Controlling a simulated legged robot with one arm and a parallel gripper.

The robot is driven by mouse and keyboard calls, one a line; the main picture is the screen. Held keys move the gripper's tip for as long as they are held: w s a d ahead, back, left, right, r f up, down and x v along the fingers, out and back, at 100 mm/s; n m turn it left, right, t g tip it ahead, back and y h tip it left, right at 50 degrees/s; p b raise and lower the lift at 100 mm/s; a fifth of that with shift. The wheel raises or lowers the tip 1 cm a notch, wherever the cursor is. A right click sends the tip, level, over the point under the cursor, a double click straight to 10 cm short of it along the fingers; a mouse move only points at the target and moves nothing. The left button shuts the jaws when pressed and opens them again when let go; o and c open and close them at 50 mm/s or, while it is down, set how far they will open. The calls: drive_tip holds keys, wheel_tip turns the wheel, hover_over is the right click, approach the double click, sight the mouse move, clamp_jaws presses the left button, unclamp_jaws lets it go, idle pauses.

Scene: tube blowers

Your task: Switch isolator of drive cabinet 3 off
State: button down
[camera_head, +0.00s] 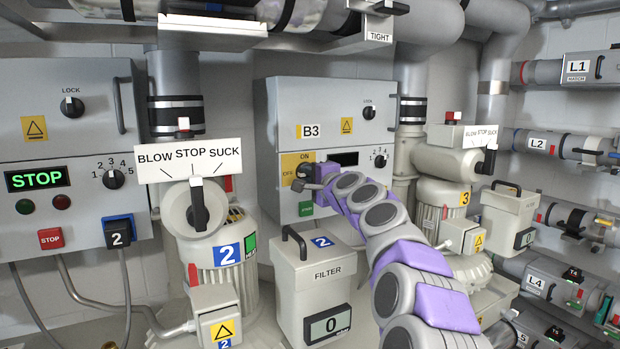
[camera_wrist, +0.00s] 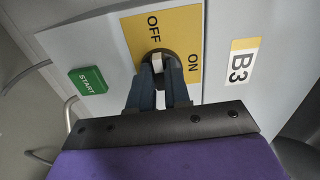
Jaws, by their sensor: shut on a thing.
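The drive cabinet labelled B3 (camera_head: 312,131) stands mid-scene in the head view. Its isolator (camera_wrist: 157,60) is a dark round knob with a pale grip on a yellow ON/OFF plate (camera_wrist: 181,25); the plate also shows in the head view (camera_head: 289,160). ON is marked above the knob and OFF to its left in the head view. My gripper (camera_wrist: 159,72) has two dark fingers closed on the knob's pale grip. In the head view my gripper (camera_head: 305,182) covers part of the knob. Which mark the knob points to, I cannot tell.
A green START button (camera_wrist: 88,80) sits beside the yellow plate. The cabinet also has a LOCK knob (camera_head: 369,112) and a selector (camera_head: 380,161). A filter box (camera_head: 318,268) and blower 2 (camera_head: 198,230) stand in front, left of my arm. Blower 3 (camera_head: 440,195) is to the right.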

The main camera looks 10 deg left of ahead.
drive_tip(key=c, duration=1.3)
unclamp_jaws()
drive_tip(key=shift+a+f, duration=0.15)
drive_tip(key=shift+f, duration=0.25)
drive_tip(key=shift+o, duration=1.1)
drive_tip(key=shift+r, duration=0.2)
drive_tip(key=shift+s, duration=0.1)
drive_tip(key=b+v, duration=0.2)
drive_tip(key=v, duration=1.5)
